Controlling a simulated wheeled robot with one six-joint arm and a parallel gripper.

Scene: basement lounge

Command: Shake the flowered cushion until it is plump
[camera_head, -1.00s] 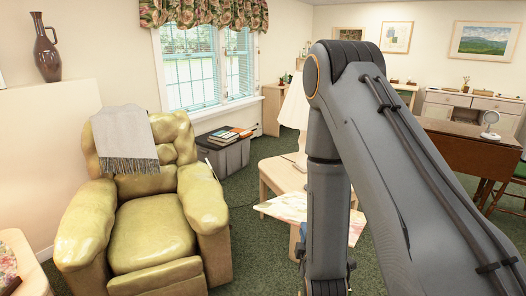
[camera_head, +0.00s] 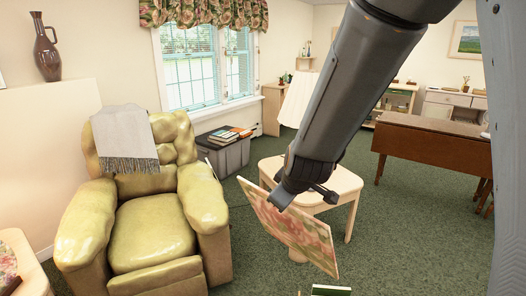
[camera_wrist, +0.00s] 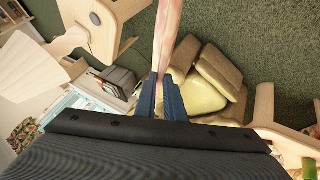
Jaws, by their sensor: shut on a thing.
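The flowered cushion (camera_head: 292,232) looks like a thin, flat panel with a pink, red and green pattern and a pale edge. It hangs steeply tilted in the air in front of the pale side table. My gripper (camera_head: 284,196) holds it by its upper edge in the head view; the arm's end hides part of that grip. In the wrist view my gripper (camera_wrist: 163,98) is shut on the cushion (camera_wrist: 168,35), which shows edge-on as a narrow pinkish strip between the blue fingers.
A yellow-green armchair (camera_head: 150,232) with a grey throw (camera_head: 126,138) stands left of the cushion. The pale side table (camera_head: 340,188) is close behind it. A brown drop-leaf table (camera_head: 430,148) stands at right. Green carpet (camera_head: 395,250) is clear at lower right.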

